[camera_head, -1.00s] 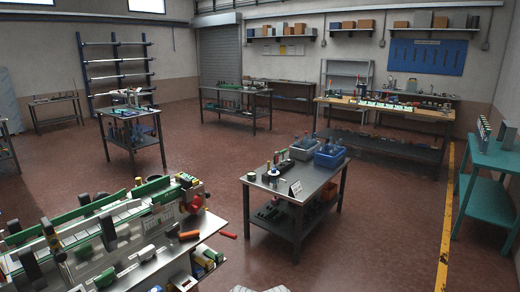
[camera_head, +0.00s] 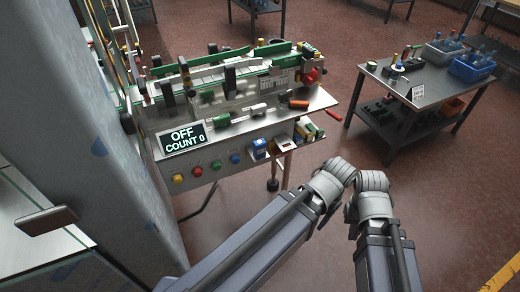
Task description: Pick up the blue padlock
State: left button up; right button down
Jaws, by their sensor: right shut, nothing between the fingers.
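I cannot make out a blue padlock for certain. A small blue item (camera_head: 259,148) sits at the front edge under the machine; it is too small to tell whether it is the padlock. My right gripper (camera_head: 372,182) is at the end of the arm at lower centre, shut and empty, seen over the floor. It is apart from the machine. My left arm comes in from the lower left, and its gripper does not show.
The machine (camera_head: 186,147) has an OFF COUNT 0 sign (camera_head: 186,138) and several coloured buttons. A grey panel (camera_head: 100,150) blocks the left. Red floor lies open between machine and table.

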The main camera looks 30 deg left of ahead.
aim_at(259, 146)
jog(key=k+l, duration=0.1)
jog(key=k+l+u, duration=0.1)
jog(key=k+u, duration=0.3)
jog(key=u, duration=1.35)
